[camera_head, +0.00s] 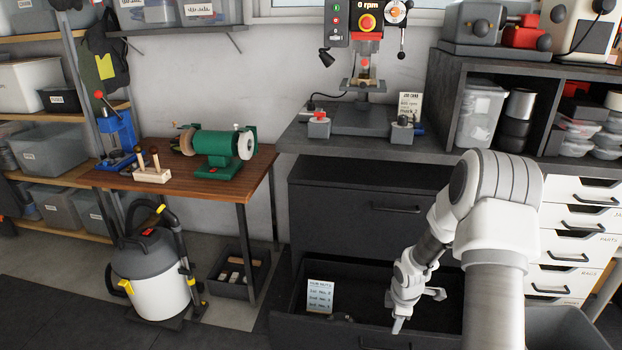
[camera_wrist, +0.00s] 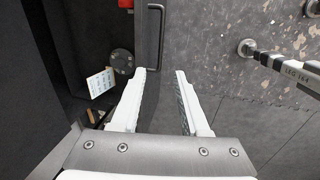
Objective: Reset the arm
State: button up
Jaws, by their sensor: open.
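My gripper (camera_head: 418,311) is open and empty at the low open drawer (camera_head: 285,322) of the dark cabinet, on the drawer's right side in the head view. In the wrist view, the two white fingers of my gripper (camera_wrist: 160,74) are apart, with the drawer's front panel and its bar handle (camera_wrist: 156,38) showing between and beyond them. Whether the fingers touch the panel cannot be told. My arm hides the right part of the drawer.
A printed card (camera_head: 320,296) stands in the open drawer. A closed drawer (camera_head: 385,205) is above it. A drill press (camera_head: 366,90) stands on the grey bench. A vacuum cleaner (camera_head: 152,268) stands at left, and white drawers (camera_head: 570,220) stand at right.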

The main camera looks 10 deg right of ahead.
jog(key=s+a+r+m+t, duration=0.1)
jog(key=s+a+r+m, duration=0.1)
jog(key=r, duration=0.7)
jog(key=s+a+r+m+h, duration=0.1)
jog(key=s+a+r+m, duration=0.15)
jog(key=r, duration=0.65)
jog(key=s+a+r+m+t, duration=0.1)
jog(key=s+a+r+m, duration=0.15)
jog(key=r, duration=0.65)
jog(key=s+a+r+m+t+y, duration=0.1)
jog(key=s+a+r+m, duration=0.35)
jog(key=s, duration=0.45)
jog(key=s+a+r+m+t+y, duration=0.1)
jog(key=s+a+r+m, duration=0.3)
jog(key=s, duration=0.6)
notch_tip(320, 180, up, 19)
jog(key=p, duration=1.7)
jog(key=shift+w+d+f+n+p, duration=0.2)
jog(key=shift+w+d+n+p, duration=0.15)
jog(key=shift+d+n, duration=0.1)
jog(key=shift+d, duration=0.1)
